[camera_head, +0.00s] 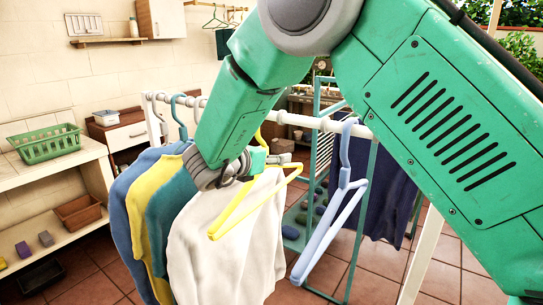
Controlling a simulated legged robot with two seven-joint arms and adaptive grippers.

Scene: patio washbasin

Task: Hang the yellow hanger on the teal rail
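The yellow hanger (238,212) is bare and tilted in front of a white garment. Its hook shows just above the fingers of my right gripper (262,161), which looks shut on the hanger near its neck; the fingers partly hide this spot. A white rail (290,118) runs behind, with garments and a light blue hanger (332,222) on it. A teal frame (318,98) with upright posts stands behind and to the right; my arm hides part of it, and I cannot tell which bar is the teal rail. My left gripper is out of view.
Blue, yellow and teal garments (150,215) hang left of the white garment (225,245). A dark garment (385,195) hangs at right. A shelf unit with a green basket (45,143) stands at left. Tiled floor is open at the lower left.

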